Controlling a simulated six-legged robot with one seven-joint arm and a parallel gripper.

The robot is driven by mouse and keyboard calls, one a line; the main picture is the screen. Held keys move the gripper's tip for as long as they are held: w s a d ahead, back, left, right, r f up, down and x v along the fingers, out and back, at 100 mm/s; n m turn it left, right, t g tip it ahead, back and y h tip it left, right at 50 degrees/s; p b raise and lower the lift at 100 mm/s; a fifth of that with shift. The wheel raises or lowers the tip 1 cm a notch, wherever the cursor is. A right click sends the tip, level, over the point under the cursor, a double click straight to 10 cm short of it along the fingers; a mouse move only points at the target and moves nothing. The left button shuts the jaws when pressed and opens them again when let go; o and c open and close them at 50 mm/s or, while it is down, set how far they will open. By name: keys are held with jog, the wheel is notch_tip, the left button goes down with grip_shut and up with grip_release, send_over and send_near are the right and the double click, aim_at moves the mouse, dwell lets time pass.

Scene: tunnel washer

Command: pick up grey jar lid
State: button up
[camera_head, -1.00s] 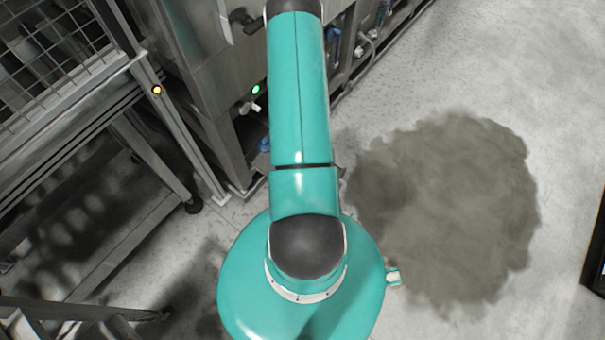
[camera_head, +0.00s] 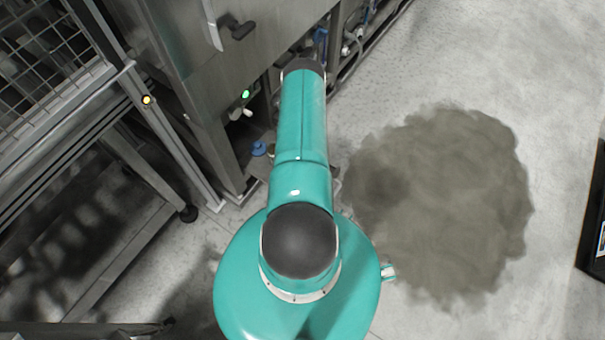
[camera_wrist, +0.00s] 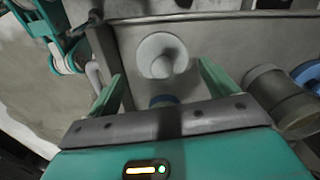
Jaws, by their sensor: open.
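A pale grey round disc (camera_wrist: 162,55), which looks like the jar lid, is in the upper middle of the wrist view. A dark shadow falls across its lower right part. My gripper (camera_wrist: 160,72) is open, with one teal finger on each side of the disc in the picture. The fingers look empty, and I cannot tell how far the disc is from them. In the head view, my arm hides the gripper, and I cannot make out the lid.
A grey cylinder (camera_wrist: 279,96) and a blue round part (camera_wrist: 309,74) are right of my gripper. A small blue part (camera_wrist: 163,101) shows between the fingers. In the head view, a steel machine (camera_head: 185,75) and a frame (camera_head: 165,130) stand left.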

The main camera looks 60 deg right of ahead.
jog(key=shift+d+f, duration=0.1)
jog(key=shift+f, duration=2.6)
jog(key=shift+c, duration=0.5)
jog(key=shift+w, duration=0.1)
jog(key=c, duration=0.6)
